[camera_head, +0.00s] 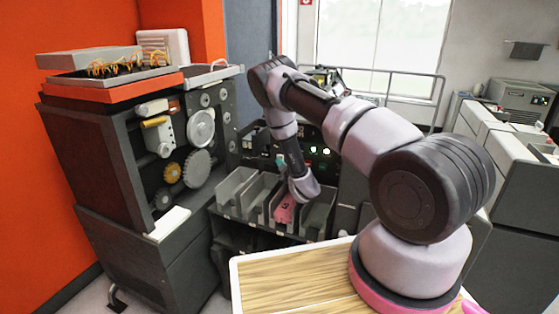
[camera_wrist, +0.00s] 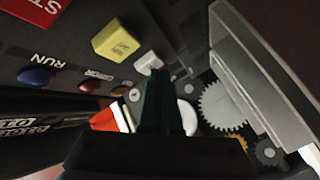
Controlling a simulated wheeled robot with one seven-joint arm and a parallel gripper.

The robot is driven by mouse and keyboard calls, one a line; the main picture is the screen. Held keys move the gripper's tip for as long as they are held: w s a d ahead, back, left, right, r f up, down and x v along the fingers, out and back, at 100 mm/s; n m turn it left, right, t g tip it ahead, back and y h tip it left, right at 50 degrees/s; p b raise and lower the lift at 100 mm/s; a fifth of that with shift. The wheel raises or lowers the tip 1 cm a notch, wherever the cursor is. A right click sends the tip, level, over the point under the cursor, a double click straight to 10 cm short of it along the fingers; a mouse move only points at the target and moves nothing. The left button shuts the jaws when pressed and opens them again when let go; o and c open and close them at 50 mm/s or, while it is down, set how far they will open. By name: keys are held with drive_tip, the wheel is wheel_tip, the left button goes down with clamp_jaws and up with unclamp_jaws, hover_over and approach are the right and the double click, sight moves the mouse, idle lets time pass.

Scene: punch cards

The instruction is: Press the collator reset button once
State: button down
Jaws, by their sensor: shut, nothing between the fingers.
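A blue button (camera_wrist: 36,76) is beside the word RUN, and a red block (camera_wrist: 42,8) lettered ST is at the corner. I cannot read which button is the reset. My gripper (camera_wrist: 157,74) is shut and empty, its dark green tips close to the white button; I cannot tell whether they touch. In the head view my gripper (camera_head: 281,162) reaches over the bins toward the dark panel.
Grey card bins (camera_head: 233,187) stand below the panel. A machine with wheels and gears (camera_head: 196,168) is at left, also seen as a grey gear (camera_wrist: 222,106) in the wrist view. A grey rail-like part (camera_wrist: 262,75) rises right of my fingers. A wooden tabletop (camera_head: 290,280) is in front.

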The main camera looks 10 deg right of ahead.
drive_tip(key=shift+s+a, duration=0.4)
drive_tip(key=shift+s, duration=0.2)
drive_tip(key=s+a, duration=0.1)
drive_tip(key=s, duration=0.1)
drive_tip(key=s+a, duration=0.2)
idle(0.3)
idle(0.5)
